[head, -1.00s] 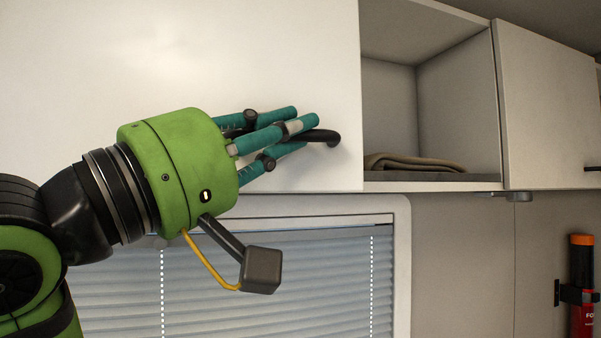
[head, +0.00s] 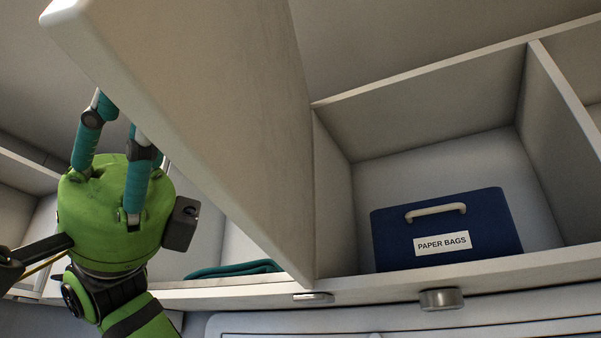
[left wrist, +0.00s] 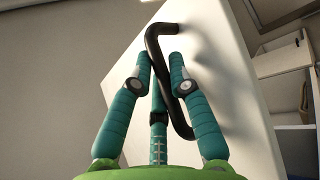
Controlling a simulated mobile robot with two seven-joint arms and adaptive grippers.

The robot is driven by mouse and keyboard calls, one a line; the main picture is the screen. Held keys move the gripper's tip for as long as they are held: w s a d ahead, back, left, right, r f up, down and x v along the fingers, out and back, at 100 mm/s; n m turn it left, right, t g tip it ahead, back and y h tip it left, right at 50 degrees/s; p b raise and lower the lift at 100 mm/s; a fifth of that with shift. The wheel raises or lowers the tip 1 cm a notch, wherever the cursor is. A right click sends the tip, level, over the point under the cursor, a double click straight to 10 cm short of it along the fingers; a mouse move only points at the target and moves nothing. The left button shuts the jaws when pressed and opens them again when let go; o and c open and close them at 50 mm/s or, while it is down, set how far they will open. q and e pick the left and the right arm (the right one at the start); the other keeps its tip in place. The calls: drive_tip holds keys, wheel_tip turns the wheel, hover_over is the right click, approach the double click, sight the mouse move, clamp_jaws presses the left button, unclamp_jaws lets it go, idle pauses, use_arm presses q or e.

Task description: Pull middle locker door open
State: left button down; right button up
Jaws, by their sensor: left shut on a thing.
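The white locker door (head: 215,130) stands swung open at an angle in the head view, its bottom edge towards me. It also shows in the left wrist view (left wrist: 220,85). My left gripper (head: 120,112) is on the left side of the door, fingers pointing up, with the fingertips partly hidden by the door. In the left wrist view its teal fingers (left wrist: 160,65) close around the black bar handle (left wrist: 185,122) on the door's face. The handle is hidden in the head view. My right gripper is in neither view.
The open compartment (head: 334,185) right of the door holds a blue box (head: 385,238) labelled PAPER BAGS with a pale handle. A folded teal cloth (head: 235,268) lies in the compartment left of the door. Metal fittings (head: 441,299) sit under the shelf edge.

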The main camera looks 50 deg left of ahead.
use_arm(q)
drive_tip(key=s+a+m+g+y, duration=0.2)
drive_tip(key=a+g, duration=0.4)
drive_tip(key=a, duration=0.5)
drive_tip(key=s+m, duration=0.1)
drive_tip(key=s, duration=0.1)
drive_tip(key=shift+s+m+g+y, duration=0.3)
drive_tip(key=shift+r, duration=0.1)
drive_tip(key=c, duration=1.4)
unclamp_jaws()
drive_tip(key=v, duration=1.2)
